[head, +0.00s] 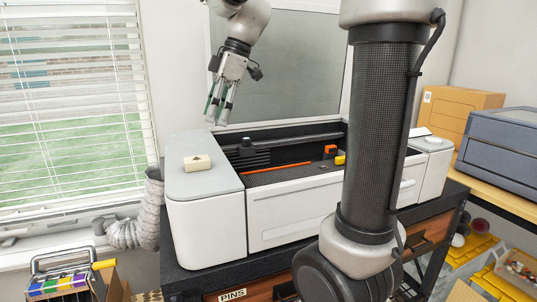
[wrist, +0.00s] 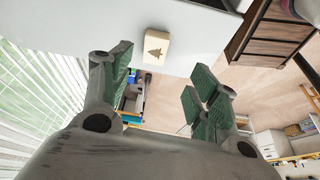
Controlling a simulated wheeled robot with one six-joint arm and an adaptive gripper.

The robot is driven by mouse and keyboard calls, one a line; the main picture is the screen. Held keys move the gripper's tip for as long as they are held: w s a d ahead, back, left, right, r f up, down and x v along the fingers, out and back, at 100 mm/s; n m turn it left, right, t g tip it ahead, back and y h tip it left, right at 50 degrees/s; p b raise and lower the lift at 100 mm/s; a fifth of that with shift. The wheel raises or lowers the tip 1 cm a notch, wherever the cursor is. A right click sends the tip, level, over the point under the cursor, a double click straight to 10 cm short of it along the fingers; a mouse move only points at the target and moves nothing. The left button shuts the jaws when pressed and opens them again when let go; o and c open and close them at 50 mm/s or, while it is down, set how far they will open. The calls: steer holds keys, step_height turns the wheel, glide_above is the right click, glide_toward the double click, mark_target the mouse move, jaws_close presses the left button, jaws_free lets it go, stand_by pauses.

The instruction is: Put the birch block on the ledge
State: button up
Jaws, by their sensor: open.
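The birch block (head: 197,162) is a small pale wooden block. It lies on the flat grey top (head: 205,180) at the left end of the white machine. In the wrist view the birch block (wrist: 155,46) shows a dark tree-shaped mark, near the edge of that pale top. My gripper (head: 217,108) is open and empty. It hangs above and a little right of the block in the head view, clear of it. Its green-padded fingers show in the wrist view (wrist: 160,85), with the block beyond them. A pale window ledge (head: 75,246) runs below the blinds.
The machine's lid (head: 280,65) stands raised, with an orange bar (head: 275,168) across its open bed. A ribbed grey hose (head: 150,205) lies by the window. A file rack (head: 75,280) stands lower left.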

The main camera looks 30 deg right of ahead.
steer(key=s+d+f+m+t+h, duration=0.1)
steer(key=s+d+f+m, duration=0.4)
steer(key=s, duration=0.5)
steer(key=s+d+f+m+t+h, duration=0.2)
steer(key=s+d+f+m, duration=0.3)
steer(key=s+m, duration=0.4)
steer(key=shift+s+f+m+h, duration=0.3)
steer(key=shift+s+f+h, duration=0.1)
steer(key=shift+h, duration=0.1)
